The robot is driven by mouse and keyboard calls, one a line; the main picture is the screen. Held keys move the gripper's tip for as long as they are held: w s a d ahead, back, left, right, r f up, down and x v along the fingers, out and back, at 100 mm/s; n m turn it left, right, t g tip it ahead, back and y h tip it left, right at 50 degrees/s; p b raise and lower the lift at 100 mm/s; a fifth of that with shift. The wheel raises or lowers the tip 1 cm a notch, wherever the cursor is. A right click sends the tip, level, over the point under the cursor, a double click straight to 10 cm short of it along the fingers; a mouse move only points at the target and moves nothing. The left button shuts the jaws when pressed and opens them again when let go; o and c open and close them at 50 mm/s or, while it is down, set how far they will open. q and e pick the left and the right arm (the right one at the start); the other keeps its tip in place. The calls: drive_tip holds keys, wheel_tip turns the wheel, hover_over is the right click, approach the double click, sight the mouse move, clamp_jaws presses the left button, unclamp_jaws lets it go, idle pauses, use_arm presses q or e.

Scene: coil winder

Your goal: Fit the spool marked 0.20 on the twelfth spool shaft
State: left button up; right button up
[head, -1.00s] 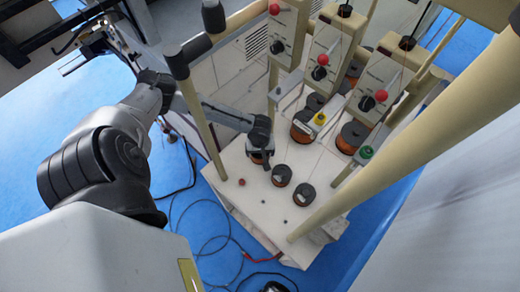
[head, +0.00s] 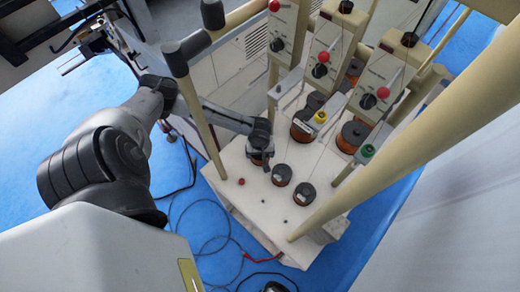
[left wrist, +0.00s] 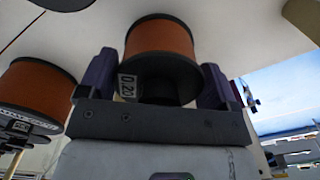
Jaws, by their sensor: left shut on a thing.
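In the head view my left gripper (head: 263,160) is low over the left part of the white deck (head: 262,205), mostly covering the spool. I cannot tell whether the spool touches the deck or sits on a shaft. Shaft numbers are not readable. My right gripper is not in view.
Dark-topped spools stand just right of the gripper (head: 281,174) and farther right (head: 305,193); more stand behind. A neighbouring spool (left wrist: 40,92) shows in the left wrist view. Cream posts (head: 205,120) and winder units (head: 330,60) surround the deck. Its front is mostly clear.

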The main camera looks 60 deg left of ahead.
use_arm(q)
drive_tip(key=shift+f+b, duration=0.5)
drive_tip(key=shift+f, duration=0.9)
drive_tip(key=o, duration=1.1)
wheel_tip(320, 180, up, 12)
drive_tip(key=shift+r+p, duration=0.2)
drive_tip(key=shift+p, duration=0.6)
drive_tip(key=shift+r, duration=0.65)
